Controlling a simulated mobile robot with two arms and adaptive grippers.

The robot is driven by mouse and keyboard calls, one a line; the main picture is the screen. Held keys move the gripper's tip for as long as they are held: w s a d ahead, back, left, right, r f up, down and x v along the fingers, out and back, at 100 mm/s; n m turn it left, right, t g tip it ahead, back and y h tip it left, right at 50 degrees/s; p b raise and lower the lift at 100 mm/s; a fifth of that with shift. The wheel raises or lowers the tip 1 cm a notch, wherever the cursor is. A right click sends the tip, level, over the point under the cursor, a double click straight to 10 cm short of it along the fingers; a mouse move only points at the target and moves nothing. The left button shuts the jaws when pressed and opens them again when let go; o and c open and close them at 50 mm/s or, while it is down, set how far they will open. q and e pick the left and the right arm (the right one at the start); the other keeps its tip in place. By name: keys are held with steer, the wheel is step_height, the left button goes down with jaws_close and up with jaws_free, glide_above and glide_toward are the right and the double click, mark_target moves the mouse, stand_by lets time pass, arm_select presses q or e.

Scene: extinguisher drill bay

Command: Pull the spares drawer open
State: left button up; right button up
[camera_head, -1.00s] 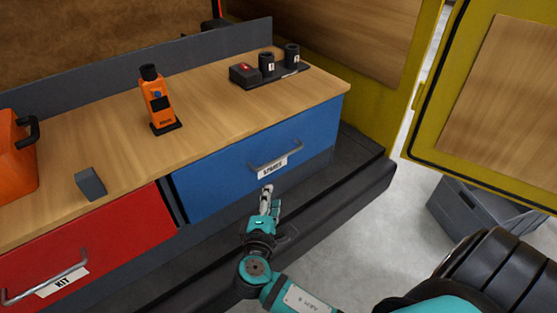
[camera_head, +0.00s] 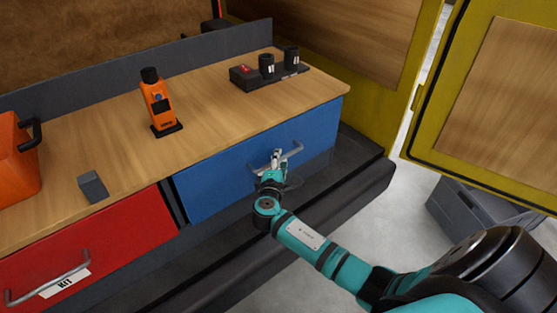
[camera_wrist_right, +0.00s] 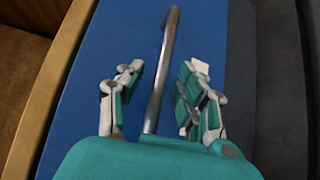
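The spares drawer (camera_head: 215,188) has a blue front and is shut flush in the cabinet under the wooden worktop. Its grey bar handle (camera_head: 292,149) shows at the right part of the front; the label below it is hidden behind my gripper. My right gripper (camera_head: 275,160) is at the handle. In the right wrist view the handle (camera_wrist_right: 161,75) runs between the two fingers of the right gripper (camera_wrist_right: 160,90). The fingers stand apart on both sides of the bar, with gaps visible. My left gripper does not show.
A red KIT drawer (camera_head: 95,245) is at the lower left. An orange device (camera_head: 158,105), a grey block (camera_head: 92,186), an orange case (camera_head: 15,165) and a black tray (camera_head: 268,78) with cups stand on the worktop (camera_head: 215,110). A grey crate (camera_head: 470,215) is on the floor at right.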

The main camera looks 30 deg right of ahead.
steer(key=shift+w+d, duration=0.2)
jaws_close()
stand_by(0.4)
